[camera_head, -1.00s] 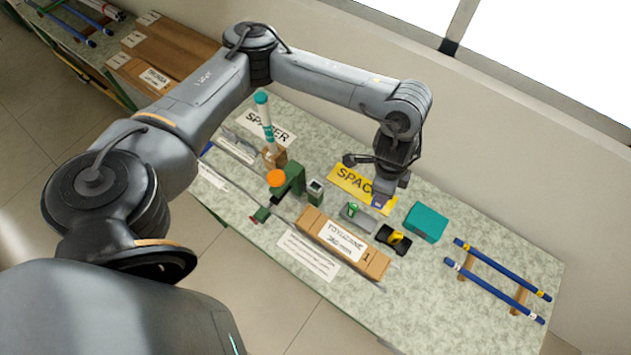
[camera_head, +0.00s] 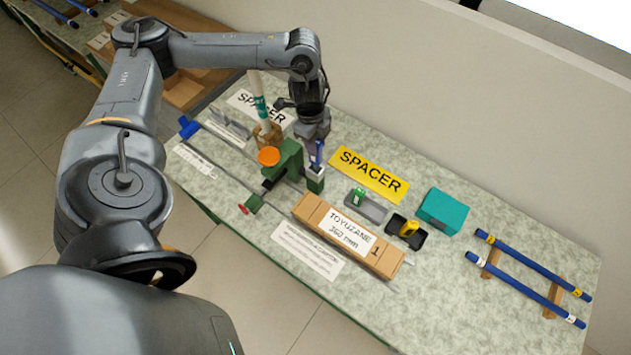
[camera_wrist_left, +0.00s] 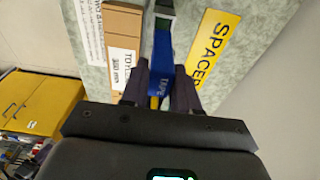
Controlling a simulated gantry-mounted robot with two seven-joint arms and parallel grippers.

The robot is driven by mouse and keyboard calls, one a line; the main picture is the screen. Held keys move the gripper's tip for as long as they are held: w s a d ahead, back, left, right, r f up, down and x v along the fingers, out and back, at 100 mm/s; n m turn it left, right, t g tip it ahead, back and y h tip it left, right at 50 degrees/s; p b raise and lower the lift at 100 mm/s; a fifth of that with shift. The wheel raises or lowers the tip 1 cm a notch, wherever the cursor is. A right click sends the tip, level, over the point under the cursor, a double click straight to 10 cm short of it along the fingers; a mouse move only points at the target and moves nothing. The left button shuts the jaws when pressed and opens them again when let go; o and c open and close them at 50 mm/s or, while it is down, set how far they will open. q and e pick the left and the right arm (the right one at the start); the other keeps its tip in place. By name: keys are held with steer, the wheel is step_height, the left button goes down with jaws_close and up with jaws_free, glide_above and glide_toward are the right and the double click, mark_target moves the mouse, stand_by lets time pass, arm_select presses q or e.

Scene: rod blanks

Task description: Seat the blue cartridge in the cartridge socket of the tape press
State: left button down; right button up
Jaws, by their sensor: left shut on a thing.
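My left gripper (camera_head: 314,140) is shut on the blue cartridge (camera_head: 318,154), which hangs roughly upright beneath it. The left wrist view shows the cartridge (camera_wrist_left: 162,58) between the two fingers (camera_wrist_left: 160,90), with "TAPE" lettering on it. The tape press (camera_head: 290,160) is green with an orange disc (camera_head: 268,157) on its left side. Its cartridge socket (camera_head: 315,180) is a small green block with a pale top, directly below the cartridge. The cartridge's lower end meets the socket's top in the picture; I cannot tell whether it is inside. My right gripper is not in view.
A yellow SPACER plate (camera_head: 370,176), a grey tray (camera_head: 366,204) with a green piece, a black holder (camera_head: 407,231) with a yellow piece and a teal box (camera_head: 443,210) lie to the right. A long cardboard box (camera_head: 345,236) lies in front. Blue rods (camera_head: 520,290) rest on wooden supports.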

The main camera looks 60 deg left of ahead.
mark_target(315, 160)
arm_select(q)
step_height(315, 160, down, 6)
steer(key=b, duration=0.2)
steer(key=shift+r+b, duration=0.25)
steer(key=shift+b, duration=0.15)
steer(key=shift+f, duration=1.6)
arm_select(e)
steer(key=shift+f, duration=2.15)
arm_select(q)
steer(key=shift+f, duration=0.1)
steer(key=c, duration=0.8)
jaws_free()
steer(key=shift+c, duration=0.2)
